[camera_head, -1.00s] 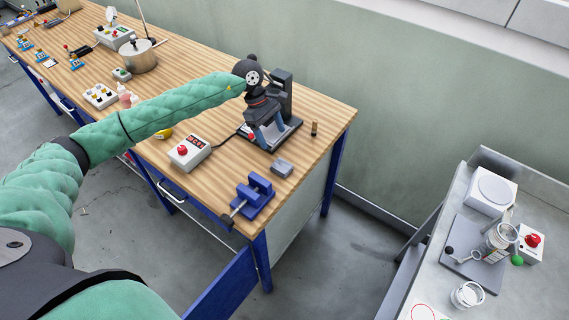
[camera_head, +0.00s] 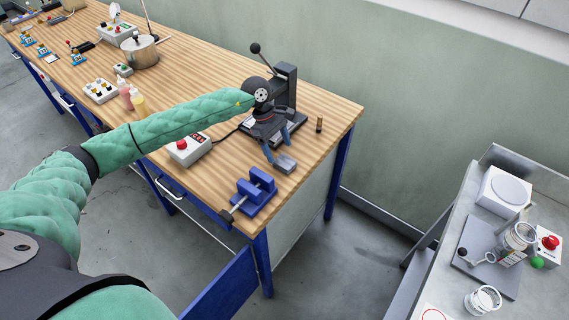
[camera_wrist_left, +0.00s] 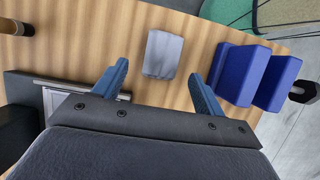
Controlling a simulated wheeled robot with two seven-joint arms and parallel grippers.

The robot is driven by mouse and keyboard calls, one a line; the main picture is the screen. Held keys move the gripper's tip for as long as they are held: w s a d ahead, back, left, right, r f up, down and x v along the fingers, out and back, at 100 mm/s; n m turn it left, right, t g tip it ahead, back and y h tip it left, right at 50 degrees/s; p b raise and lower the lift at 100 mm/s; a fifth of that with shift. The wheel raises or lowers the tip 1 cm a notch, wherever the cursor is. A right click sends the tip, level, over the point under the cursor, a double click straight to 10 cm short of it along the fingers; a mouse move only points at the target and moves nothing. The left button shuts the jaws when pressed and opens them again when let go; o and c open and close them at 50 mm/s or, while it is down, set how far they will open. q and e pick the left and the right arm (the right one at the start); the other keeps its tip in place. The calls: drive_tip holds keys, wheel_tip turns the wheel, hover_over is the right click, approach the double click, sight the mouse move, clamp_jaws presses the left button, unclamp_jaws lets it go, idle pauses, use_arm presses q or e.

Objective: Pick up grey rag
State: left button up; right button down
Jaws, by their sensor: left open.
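The grey rag (camera_head: 285,163) is a small folded grey block on the wooden workbench, between the press and the blue vise. It also shows in the left wrist view (camera_wrist_left: 163,55), lying flat at the top middle. My left gripper (camera_head: 278,152) is open and empty. In the left wrist view its two blue fingers (camera_wrist_left: 158,80) are spread wide, and the rag lies just ahead of them, between their lines and not visibly touched. My right gripper is not in view.
The blue vise (camera_head: 253,191) stands close beside the rag near the bench's front corner. A dark press (camera_head: 285,90) with a lever stands behind my left gripper. A control box with a red button (camera_head: 183,150) is to the left. A brass cylinder (camera_head: 319,124) stands at the right.

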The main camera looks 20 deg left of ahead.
sight(282, 159)
use_arm(q)
drive_tip(key=shift+s+d+f, duration=0.1)
drive_tip(key=shift+d+f, duration=0.05)
drive_tip(key=shift+f, duration=0.2)
drive_tip(key=shift+p+x, duration=0.55)
drive_tip(key=shift+x, duration=1.45)
drive_tip(key=c, duration=0.9)
drive_tip(key=shift+c, duration=0.8)
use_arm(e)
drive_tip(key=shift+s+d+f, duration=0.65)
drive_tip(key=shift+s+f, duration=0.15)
use_arm(q)
drive_tip(key=shift+r, duration=0.1)
